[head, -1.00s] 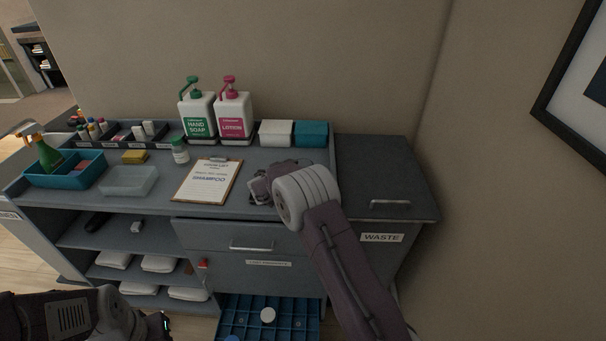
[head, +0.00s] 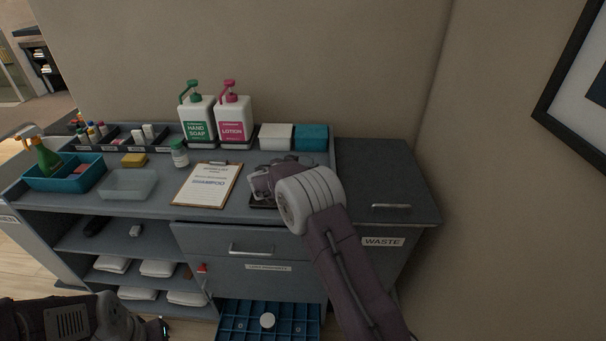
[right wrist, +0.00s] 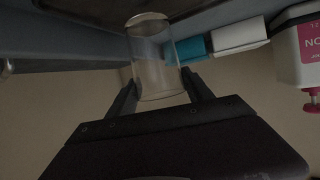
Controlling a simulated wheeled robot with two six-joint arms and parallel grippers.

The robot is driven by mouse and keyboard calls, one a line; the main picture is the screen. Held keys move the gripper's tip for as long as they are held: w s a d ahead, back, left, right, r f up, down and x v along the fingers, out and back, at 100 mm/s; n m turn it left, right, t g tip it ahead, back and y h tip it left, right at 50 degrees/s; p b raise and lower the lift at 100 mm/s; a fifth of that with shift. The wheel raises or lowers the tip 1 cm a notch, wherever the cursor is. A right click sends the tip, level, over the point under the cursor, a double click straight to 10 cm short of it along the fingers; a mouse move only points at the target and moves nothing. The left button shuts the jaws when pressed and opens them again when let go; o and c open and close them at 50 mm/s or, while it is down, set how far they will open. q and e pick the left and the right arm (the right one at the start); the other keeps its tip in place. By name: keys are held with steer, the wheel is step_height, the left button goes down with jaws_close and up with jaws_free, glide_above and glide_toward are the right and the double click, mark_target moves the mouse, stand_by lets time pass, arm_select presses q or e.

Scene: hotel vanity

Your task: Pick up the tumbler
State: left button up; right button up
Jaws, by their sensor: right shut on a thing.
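The clear tumbler (right wrist: 155,62) is in the right wrist view, between the two fingers of my right gripper (right wrist: 160,92), which is shut on it. In the head view my right gripper (head: 262,180) is above the counter, right of the clipboard, and the tumbler is hidden or too faint to make out there. A dark flat tray or mat (head: 262,203) shows partly under the gripper. My left gripper (head: 163,327) is at the bottom left edge, low in front of the cabinet, too small and dark to judge.
The clipboard (head: 207,186) lies left of my right gripper. The hand soap (head: 197,118) and lotion (head: 233,119) bottles stand behind, with a white box (head: 276,137) and a teal box (head: 311,138). The waste cabinet top (head: 375,165) at right is clear. A blue crate (head: 240,320) is below.

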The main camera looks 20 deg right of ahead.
steer(key=s+r+b, duration=0.4)
steer(key=s+r, duration=0.4)
steer(key=s, duration=0.3)
steer(key=shift+s+r, duration=0.2)
steer(key=shift+s, duration=0.2)
